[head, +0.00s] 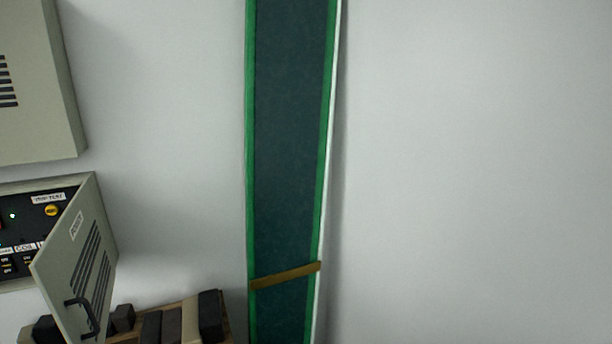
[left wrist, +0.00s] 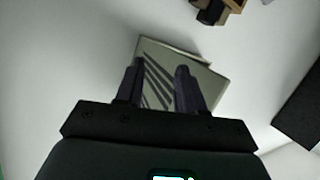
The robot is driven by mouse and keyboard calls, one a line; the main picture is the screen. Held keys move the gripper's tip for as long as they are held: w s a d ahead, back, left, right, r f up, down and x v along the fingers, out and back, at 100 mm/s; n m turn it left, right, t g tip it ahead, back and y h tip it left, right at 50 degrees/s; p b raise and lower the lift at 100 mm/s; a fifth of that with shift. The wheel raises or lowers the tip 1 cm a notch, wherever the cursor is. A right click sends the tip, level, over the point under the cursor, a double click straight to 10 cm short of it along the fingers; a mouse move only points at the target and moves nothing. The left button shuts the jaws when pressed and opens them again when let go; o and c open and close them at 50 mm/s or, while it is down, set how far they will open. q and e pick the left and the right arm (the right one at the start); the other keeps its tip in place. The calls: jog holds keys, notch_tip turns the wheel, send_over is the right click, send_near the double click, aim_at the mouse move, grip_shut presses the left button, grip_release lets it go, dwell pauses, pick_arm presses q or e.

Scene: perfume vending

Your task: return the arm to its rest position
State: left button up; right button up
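My left gripper (left wrist: 157,88) shows in the left wrist view with its two dark fingers apart and nothing between them. Behind the fingers is a grey-beige panel (left wrist: 205,60) with dark slots. I cannot tell from this view whether the fingers touch it. Neither gripper shows in the head view, and my right gripper is in no view.
In the head view, a control box (head: 55,208) at lower left has its slotted door (head: 90,260) standing open. A closed grey box (head: 50,120) is above it. Dark blocks (head: 210,315) sit on a wooden holder below. A green-edged dark panel (head: 290,150) stands mid-view against the pale wall.

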pick_arm(q)
jog(key=s+d+f+m+g+h, duration=0.2)
jog(key=s+d+f+m+h, duration=0.3)
jog(key=s, duration=0.5)
jog(key=s+d+f+m+g+h, duration=0.2)
jog(key=s+d+m, duration=0.2)
jog(key=s+d, duration=0.5)
jog(key=s+d+f+m+g+h, duration=0.2)
jog(key=s+d+f+m+h, duration=0.2)
jog(key=s, duration=0.8)
notch_tip(320, 180, up, 14)
jog(key=s+p, duration=0.1)
jog(key=p, duration=1.2)
jog(key=shift+s+d+f+g, duration=0.15)
jog(key=shift+s+f+g, duration=0.1)
jog(key=shift+s+g, duration=0.15)
jog(key=shift+w, duration=0.1)
